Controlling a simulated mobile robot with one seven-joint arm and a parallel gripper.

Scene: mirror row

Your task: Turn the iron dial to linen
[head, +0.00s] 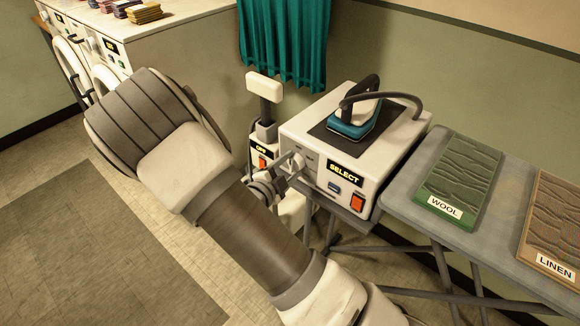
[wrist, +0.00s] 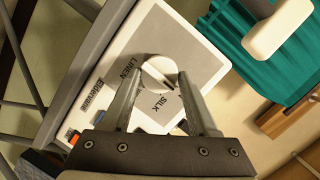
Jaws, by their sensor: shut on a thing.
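The iron station is a white box (head: 390,150) with a dark pad on top, where a teal iron (head: 352,124) sits. Its front display (head: 345,172) reads SELECT. The round white dial (wrist: 158,72) is on the panel facing my wrist camera. LINEN (wrist: 128,76) is printed left of the dial and SILK (wrist: 154,107) below it. A dark mark crosses the dial toward the lower right; I cannot tell which word it points to. My gripper (wrist: 158,75) is shut on the dial, one finger on each side. In the head view my arm partly hides the gripper (head: 286,176).
The grey ironing board (head: 408,190) at right holds a green WOOL cloth (head: 459,181) and a brown LINEN cloth (head: 555,225). An orange switch (head: 358,203) is on the box front. A unit marked OFF (head: 262,149) stands close left of the box. A teal curtain (head: 285,40) hangs behind.

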